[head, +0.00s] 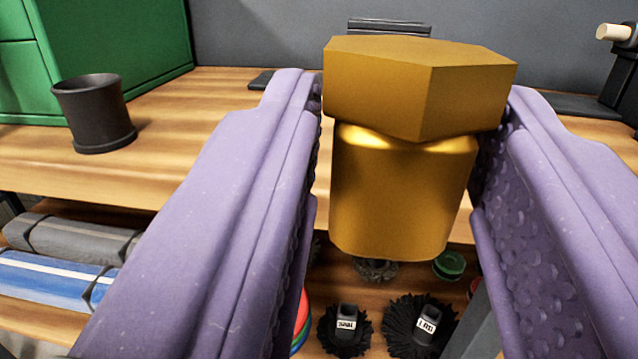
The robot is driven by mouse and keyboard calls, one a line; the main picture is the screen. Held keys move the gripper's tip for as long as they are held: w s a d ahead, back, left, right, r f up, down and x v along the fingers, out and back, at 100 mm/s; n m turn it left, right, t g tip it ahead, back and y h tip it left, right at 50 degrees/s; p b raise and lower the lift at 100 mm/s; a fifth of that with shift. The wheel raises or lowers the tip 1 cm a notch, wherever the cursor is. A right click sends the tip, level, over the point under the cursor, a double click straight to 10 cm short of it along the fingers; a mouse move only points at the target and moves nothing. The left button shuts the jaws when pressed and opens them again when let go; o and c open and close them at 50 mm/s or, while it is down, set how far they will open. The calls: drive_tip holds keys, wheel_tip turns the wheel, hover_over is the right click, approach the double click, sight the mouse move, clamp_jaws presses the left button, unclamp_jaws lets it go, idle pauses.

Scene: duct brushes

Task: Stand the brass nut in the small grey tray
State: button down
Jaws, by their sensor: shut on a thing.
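The brass nut (403,190) has a hexagonal head on top and a round, smooth body below. It sits between the two purple fingers of my gripper (398,150), which is shut on it. I hold it in the air in front of the wooden bench, with the hexagonal end up. It hides part of the bench behind it. I cannot make out the small grey tray in this view.
A dark cup (95,112) stands on the wooden bench (190,120) at left, near a green cabinet (110,50). Rolled bundles (60,240) lie on a lower shelf at left. Black round brushes (420,325) with labels sit low in front. A dark device (620,65) stands at far right.

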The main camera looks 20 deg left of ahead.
drive_tip(key=w+b, duration=0.1)
drive_tip(key=w, duration=0.3)
drive_tip(key=w+f+b, duration=0.1)
drive_tip(key=w, duration=0.4)
drive_tip(key=w+d+b, duration=0.1)
drive_tip(key=w, duration=0.4)
drive_tip(key=shift+w+f+b, duration=0.15)
drive_tip(key=shift+f+b, duration=0.1)
drive_tip(key=shift+b, duration=0.05)
drive_tip(key=f+b, duration=0.1)
drive_tip(key=w+f+b, duration=0.1)
drive_tip(key=f, duration=0.1)
drive_tip(key=shift+f, duration=0.15)
drive_tip(key=shift+f+b, duration=0.3)
drive_tip(key=c, duration=0.6)
unclamp_jaws()
drive_tip(key=shift+r, duration=0.15)
